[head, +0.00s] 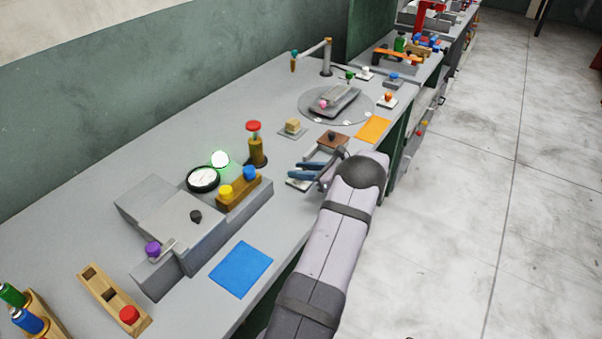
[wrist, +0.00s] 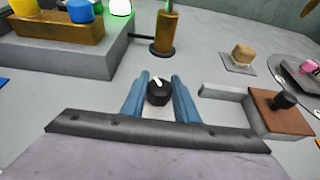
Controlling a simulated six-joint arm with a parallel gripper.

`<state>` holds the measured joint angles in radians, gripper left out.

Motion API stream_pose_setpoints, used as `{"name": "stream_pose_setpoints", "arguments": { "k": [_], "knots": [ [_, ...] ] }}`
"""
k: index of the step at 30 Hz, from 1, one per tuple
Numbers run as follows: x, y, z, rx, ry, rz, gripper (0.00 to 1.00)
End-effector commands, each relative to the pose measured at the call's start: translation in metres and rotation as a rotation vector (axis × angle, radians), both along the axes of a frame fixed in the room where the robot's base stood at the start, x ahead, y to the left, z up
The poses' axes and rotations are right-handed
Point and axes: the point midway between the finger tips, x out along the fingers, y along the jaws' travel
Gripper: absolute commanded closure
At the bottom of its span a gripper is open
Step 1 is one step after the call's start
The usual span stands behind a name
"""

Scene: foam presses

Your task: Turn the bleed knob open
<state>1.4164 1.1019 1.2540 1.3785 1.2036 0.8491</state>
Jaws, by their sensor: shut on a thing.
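A black knob (wrist: 158,92) with a white pointer mark sits between my two blue fingers in the wrist view. I take it to be the bleed knob. My gripper (wrist: 159,88) is shut on its sides, one finger on the left and one on the right. The white mark points up and slightly left in that view. In the head view my gripper (head: 294,174) is low over a pale plate (head: 297,184) near the bench's front edge, and its fingers hide the knob.
Left of my gripper stands a grey press (head: 180,225) with a gauge (head: 203,179), a glowing green lamp (head: 219,159), and yellow and blue buttons. A red-topped brass post (head: 257,150) stands behind the fingers. A brown block (head: 333,139) with a black knob lies close beyond. A blue sheet (head: 241,268) lies in front.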

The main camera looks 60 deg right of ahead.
Motion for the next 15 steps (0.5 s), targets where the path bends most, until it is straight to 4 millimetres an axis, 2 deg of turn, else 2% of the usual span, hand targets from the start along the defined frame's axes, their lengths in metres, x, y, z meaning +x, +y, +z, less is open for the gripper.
{"name": "stream_pose_setpoints", "arguments": {
  "k": [15],
  "knots": [
    [0.0020, -0.0027, -0.0007, -0.006, -0.008, 0.226, 0.95]
  ]
}}
